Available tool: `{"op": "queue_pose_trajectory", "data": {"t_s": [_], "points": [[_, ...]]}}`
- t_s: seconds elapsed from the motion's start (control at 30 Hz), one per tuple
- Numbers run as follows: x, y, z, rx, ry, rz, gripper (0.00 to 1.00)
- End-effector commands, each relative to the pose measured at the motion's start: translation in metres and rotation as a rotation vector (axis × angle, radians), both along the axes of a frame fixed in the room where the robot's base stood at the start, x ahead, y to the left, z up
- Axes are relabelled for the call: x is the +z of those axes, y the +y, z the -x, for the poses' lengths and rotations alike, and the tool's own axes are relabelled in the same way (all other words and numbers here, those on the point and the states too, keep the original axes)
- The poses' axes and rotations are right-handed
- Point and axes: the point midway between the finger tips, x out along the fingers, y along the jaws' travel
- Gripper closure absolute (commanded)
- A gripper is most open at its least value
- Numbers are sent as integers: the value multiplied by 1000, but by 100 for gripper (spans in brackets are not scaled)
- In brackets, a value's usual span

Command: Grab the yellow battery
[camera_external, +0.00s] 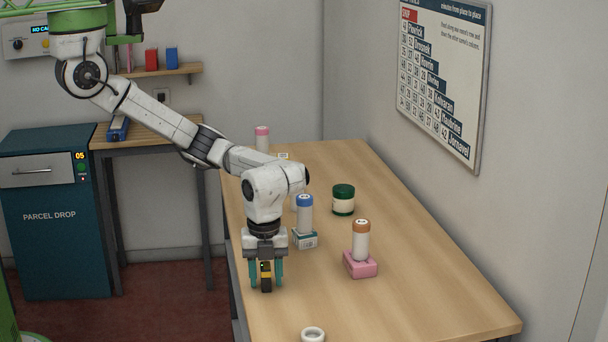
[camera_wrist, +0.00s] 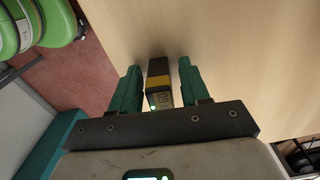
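The yellow battery (camera_external: 266,274) is a small upright block, black with a yellow band, near the left edge of the wooden table. In the wrist view the battery (camera_wrist: 159,82) stands between the two teal fingers, with a small lit display on its near end. My gripper (camera_external: 266,278) points down over it. The gripper (camera_wrist: 160,88) is open, with a narrow gap between the battery and each finger. The battery's underside is hidden, but it appears to stand on the table.
To the right on the table (camera_external: 430,300) are a blue-capped bottle (camera_external: 305,215) on a box, an orange-capped bottle (camera_external: 361,241) on a pink block (camera_external: 360,264), and a green-lidded jar (camera_external: 343,200). A white ring (camera_external: 312,335) lies at the front. A pink-capped bottle (camera_external: 262,138) stands at the back.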

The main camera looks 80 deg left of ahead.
Motion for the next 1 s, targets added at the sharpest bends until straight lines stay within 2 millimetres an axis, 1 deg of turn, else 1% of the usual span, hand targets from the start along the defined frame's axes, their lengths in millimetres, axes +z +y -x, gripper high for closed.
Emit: {"op": "queue_pose_trajectory", "data": {"t_s": [0.03,0.07,0.4,0.47,0.83,1.0], "points": [[0,0,0,0,0,0,59],[0,0,0,0,0,0,62],[0,0,0,0,0,0,95],[0,0,0,0,0,0,100],[3,0,0,0,-1,0,100],[16,-1,0,-2,-2,2,100]]}}
